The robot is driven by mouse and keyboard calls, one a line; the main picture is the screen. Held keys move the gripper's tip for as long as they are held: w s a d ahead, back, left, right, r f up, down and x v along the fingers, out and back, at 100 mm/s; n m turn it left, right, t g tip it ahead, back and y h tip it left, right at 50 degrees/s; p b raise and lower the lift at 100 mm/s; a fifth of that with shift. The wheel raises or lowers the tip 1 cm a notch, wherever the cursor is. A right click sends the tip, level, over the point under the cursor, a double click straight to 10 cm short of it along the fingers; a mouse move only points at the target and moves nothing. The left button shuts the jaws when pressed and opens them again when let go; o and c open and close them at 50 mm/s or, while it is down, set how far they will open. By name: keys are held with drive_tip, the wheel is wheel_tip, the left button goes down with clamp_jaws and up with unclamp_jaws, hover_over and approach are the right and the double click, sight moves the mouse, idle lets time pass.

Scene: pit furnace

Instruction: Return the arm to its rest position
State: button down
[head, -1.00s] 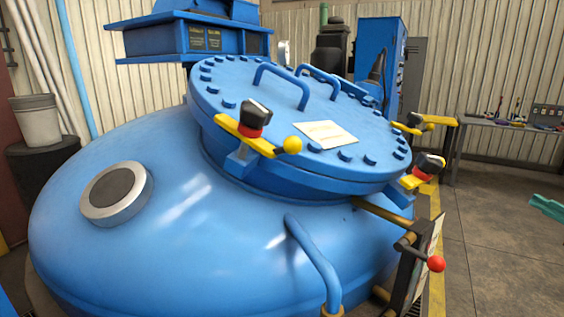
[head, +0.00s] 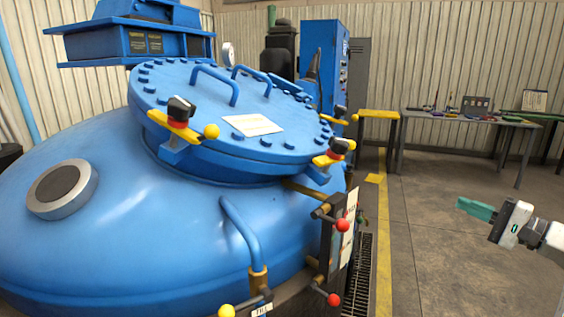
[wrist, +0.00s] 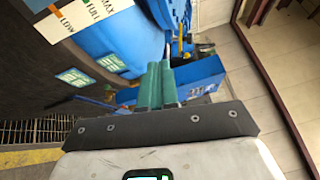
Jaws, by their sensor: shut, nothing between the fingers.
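My gripper (head: 474,208) shows at the right of the head view, with teal fingers pointing left. It is out over the bare floor, to the right of the blue furnace and apart from it. The fingers also show in the wrist view (wrist: 157,86), side by side and shut with nothing between them. Part of my arm behind the gripper runs out of the head view at the right edge.
A big blue furnace (head: 130,245) with a bolted round lid (head: 215,85) fills the left. Red-knobbed levers (head: 342,225) stick out at its front. A grey workbench (head: 440,116) stands against the back wall. The floor between (head: 430,240) is clear.

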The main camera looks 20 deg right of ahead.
drive_tip(key=s+a+f+n+g+h, duration=0.1)
drive_tip(key=s+a+f+n+g, duration=0.3)
drive_tip(key=a+f, duration=0.8)
drive_tip(key=s+a+f+n+g+h, duration=0.15)
drive_tip(key=s+a+f+g, duration=0.55)
drive_tip(key=f, duration=1)
drive_tip(key=s+a+f+n+g+h, duration=0.2)
drive_tip(key=s+a+n, duration=0.3)
drive_tip(key=s, duration=0.5)
drive_tip(key=s+a+f+n+g+h, duration=0.2)
drive_tip(key=s+a+f+n+g, duration=0.1)
drive_tip(key=s, duration=0.8)
drive_tip(key=a+f+n, duration=0.1)
drive_tip(key=a+f, duration=0.1)
drive_tip(key=a, duration=0.1)
drive_tip(key=shift+s+f+n+h, duration=0.2)
drive_tip(key=shift+s+n+h, duration=0.1)
drive_tip(key=shift+n+h, duration=0.05)
